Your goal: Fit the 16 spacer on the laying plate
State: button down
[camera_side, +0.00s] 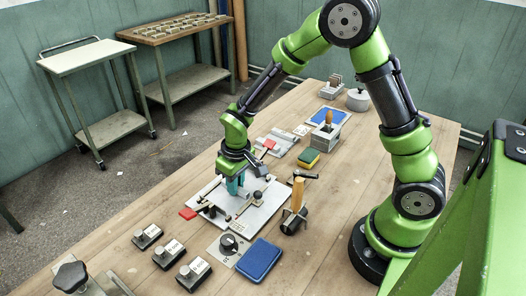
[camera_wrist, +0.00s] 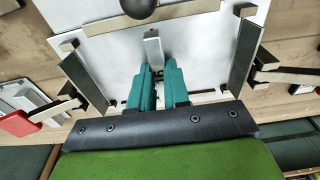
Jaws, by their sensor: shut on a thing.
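The white laying plate (camera_side: 262,212) lies on the wooden bench, with dark rails and clamps on it; it fills much of the wrist view (camera_wrist: 115,60). My gripper (camera_side: 235,190) is low over the plate, pointing down. In the wrist view its teal fingers (camera_wrist: 157,74) are shut on a small grey piece, which I take for the 16 spacer (camera_wrist: 153,46). Its light end sticks out past the fingertips; the rest is hidden between them, with a dark marking partly visible. I cannot tell whether the piece touches the plate.
Black blocks with labels (camera_side: 168,254), a dial plate (camera_side: 229,244) and a blue pad (camera_side: 259,258) lie in front. A wooden-handled tool (camera_side: 297,195) stands right; a sponge (camera_side: 309,158) and grey box (camera_side: 325,135) lie behind.

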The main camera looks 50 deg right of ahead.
aim_at(240, 190)
jog(key=c, duration=1)
grip_release()
jog(key=shift+r, duration=0.1)
jog(key=r, duration=0.5)
jog(key=s+r, duration=0.1)
jog(key=r, duration=1)
jog(key=shift+s+r, duration=0.3)
jog(key=shift+r, duration=0.05)
jog(key=s+r+m+t, duration=0.1)
jog(key=s+r+t, duration=0.1)
jog(key=s, duration=0.2)
jog(key=s+d+r+m+t+y, duration=0.1)
jog(key=s+r+t, duration=0.1)
jog(key=s, duration=0.3)
jog(key=s+r+m+t+y, duration=0.1)
jog(key=s+r+m+t, duration=0.1)
jog(key=s, duration=0.3)
jog(key=shift+d+r, duration=0.2)
jog(key=shift+d, duration=0.15)
